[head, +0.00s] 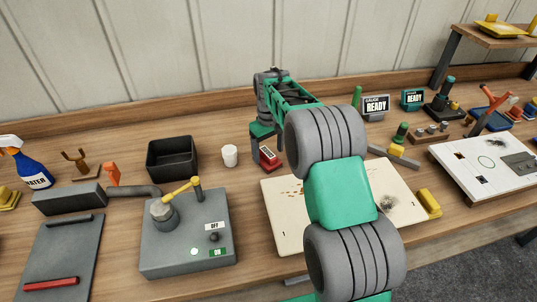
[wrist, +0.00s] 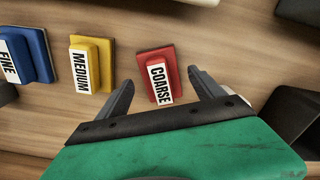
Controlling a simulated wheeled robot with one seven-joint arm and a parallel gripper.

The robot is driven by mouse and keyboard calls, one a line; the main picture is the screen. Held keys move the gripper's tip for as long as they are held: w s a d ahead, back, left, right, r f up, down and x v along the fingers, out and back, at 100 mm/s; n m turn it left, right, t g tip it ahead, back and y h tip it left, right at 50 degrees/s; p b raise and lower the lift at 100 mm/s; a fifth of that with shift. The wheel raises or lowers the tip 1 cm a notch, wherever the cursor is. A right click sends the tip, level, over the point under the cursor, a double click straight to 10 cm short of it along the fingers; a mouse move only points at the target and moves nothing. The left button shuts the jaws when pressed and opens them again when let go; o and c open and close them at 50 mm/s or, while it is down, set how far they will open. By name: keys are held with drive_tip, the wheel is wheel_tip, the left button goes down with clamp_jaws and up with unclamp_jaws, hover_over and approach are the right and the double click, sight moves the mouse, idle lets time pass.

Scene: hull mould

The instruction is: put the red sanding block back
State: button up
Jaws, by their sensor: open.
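The red sanding block (wrist: 167,68), labelled COARSE, lies flat on the wooden bench in the wrist view. It also shows in the head view (head: 269,158), below my gripper (head: 266,146). In the wrist view my gripper (wrist: 162,88) is open, with one finger to each side of the block's near part. I see bare bench between the block and each finger there. To its left are the yellow block labelled MEDIUM (wrist: 103,55) and the blue block labelled FINE (wrist: 40,50). My arm may hide these two in the head view.
A white cup (head: 230,155) and a black bin (head: 148,158) stand left of the gripper. A pale panel (head: 284,233) with marks lies in front, partly behind my arm. A grey machine (head: 165,254) with a yellow lever stands front left.

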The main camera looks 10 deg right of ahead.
sight(269, 153)
wheel_tip(269, 153, up, 10)
drive_tip(key=r, duration=0.1)
drive_tip(key=s+r+m+t, duration=0.1)
drive_tip(key=s+r, duration=0.3)
drive_tip(key=s, duration=0.4)
drive_tip(key=s+f+m+t, duration=0.1)
drive_tip(key=s+f, duration=0.1)
drive_tip(key=s, duration=0.4)
drive_tip(key=s+f+m, duration=0.1)
drive_tip(key=s+f, duration=0.1)
drive_tip(key=s, duration=0.5)
drive_tip(key=s+f+m+t+b, duration=0.1)
drive_tip(key=s+f, duration=0.1)
drive_tip(key=s, duration=0.5)
drive_tip(key=shift+s+a+f+t, duration=0.1)
drive_tip(key=shift+a+f+t, duration=0.1)
drive_tip(key=shift+t, duration=0.1)
